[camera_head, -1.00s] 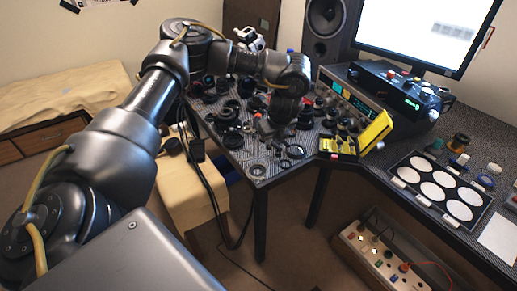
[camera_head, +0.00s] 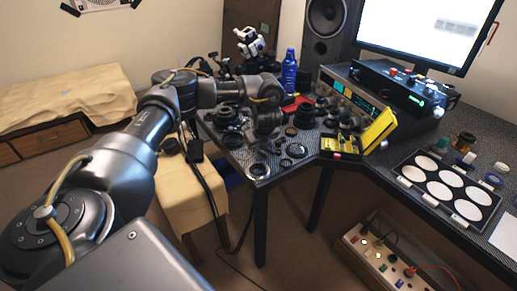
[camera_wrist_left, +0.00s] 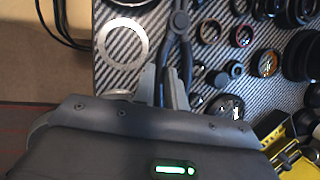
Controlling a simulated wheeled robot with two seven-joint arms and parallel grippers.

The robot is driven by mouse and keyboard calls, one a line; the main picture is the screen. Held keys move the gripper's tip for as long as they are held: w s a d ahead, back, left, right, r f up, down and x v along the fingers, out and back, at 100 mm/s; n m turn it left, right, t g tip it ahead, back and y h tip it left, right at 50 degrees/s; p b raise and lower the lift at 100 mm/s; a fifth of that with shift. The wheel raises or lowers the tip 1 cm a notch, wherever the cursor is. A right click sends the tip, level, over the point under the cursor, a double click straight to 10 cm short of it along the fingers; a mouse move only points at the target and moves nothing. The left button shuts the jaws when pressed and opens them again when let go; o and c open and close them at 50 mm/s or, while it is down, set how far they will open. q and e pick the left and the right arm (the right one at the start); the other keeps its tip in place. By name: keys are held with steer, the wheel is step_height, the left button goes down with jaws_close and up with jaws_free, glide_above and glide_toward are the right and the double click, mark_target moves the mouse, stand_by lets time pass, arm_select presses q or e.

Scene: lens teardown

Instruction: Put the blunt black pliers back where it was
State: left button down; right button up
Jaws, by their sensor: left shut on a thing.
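The blunt black pliers (camera_wrist_left: 180,22) show in the left wrist view, over the carbon-patterned table top. Their pivot is near the top edge and their handles run down to my left gripper (camera_wrist_left: 164,84). The gripper is shut on the pliers' handle end. In the head view my left gripper (camera_head: 263,142) reaches down over the table among lens parts, and the pliers cannot be made out there. I cannot tell whether the pliers touch the table. My right gripper is in neither view.
A metal ring (camera_wrist_left: 124,42) lies left of the pliers, with several small lens rings to their right. An open yellow case (camera_head: 378,132) stands at the table's right part. A blue bottle (camera_head: 289,70) and a speaker (camera_head: 327,28) stand behind.

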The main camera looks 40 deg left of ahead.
arm_select(q)
steer(key=shift+f, duration=0.15)
steer(key=shift+d, duration=0.1)
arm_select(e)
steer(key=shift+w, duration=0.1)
arm_select(q)
steer(key=shift+f, duration=0.35)
steer(key=c, duration=1.4)
jaws_free()
steer(key=shift+c, duration=0.2)
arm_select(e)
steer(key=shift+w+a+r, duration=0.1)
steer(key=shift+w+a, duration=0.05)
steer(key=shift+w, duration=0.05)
